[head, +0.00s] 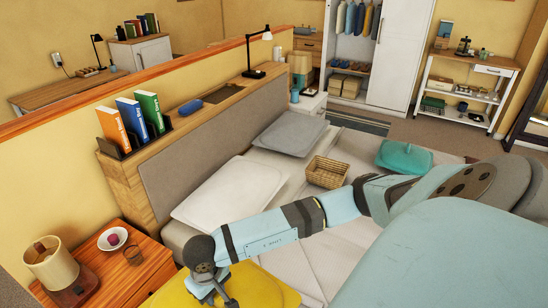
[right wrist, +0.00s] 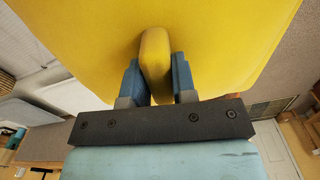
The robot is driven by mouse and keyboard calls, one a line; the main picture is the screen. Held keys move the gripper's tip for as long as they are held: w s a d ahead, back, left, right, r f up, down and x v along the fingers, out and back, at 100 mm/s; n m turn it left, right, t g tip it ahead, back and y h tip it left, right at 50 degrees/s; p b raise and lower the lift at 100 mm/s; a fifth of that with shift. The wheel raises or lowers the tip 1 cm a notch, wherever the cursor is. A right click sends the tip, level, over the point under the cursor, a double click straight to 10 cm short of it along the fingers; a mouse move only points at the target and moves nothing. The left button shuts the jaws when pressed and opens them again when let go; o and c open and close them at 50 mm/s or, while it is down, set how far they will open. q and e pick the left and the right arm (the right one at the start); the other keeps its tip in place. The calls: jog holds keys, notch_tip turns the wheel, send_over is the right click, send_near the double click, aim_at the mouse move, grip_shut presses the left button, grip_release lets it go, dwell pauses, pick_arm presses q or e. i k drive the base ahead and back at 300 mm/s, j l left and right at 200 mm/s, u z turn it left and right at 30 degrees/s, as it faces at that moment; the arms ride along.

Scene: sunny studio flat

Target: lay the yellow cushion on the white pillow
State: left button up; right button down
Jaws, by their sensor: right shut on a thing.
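The yellow cushion (head: 262,287) is at the bottom edge of the head view, partly cut off, and fills the top of the right wrist view (right wrist: 230,40). My right gripper (head: 212,292) is shut on it; in the right wrist view its two blue fingers (right wrist: 155,80) pinch a raised yellow part. I cannot tell whether the cushion is clear of the surface under it. The white pillow (head: 228,190) lies on the bed near the headboard, beyond my right gripper, apart from the cushion and with its top bare. My left gripper is not in view.
On the bed (head: 300,265) are a grey pillow (head: 290,135), a wicker basket (head: 327,173) and a teal cushion (head: 404,156). A wooden nightstand (head: 118,268) with a lamp (head: 52,262) and a bowl (head: 112,238) stands left. The headboard (head: 205,145) rises behind the pillows.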

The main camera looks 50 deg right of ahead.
aim_at(225, 199)
jog(key=i+j+z, duration=0.3)
jog(key=i, duration=0.15)
jog(key=i+j+z, duration=0.3)
jog(key=i, duration=0.8)
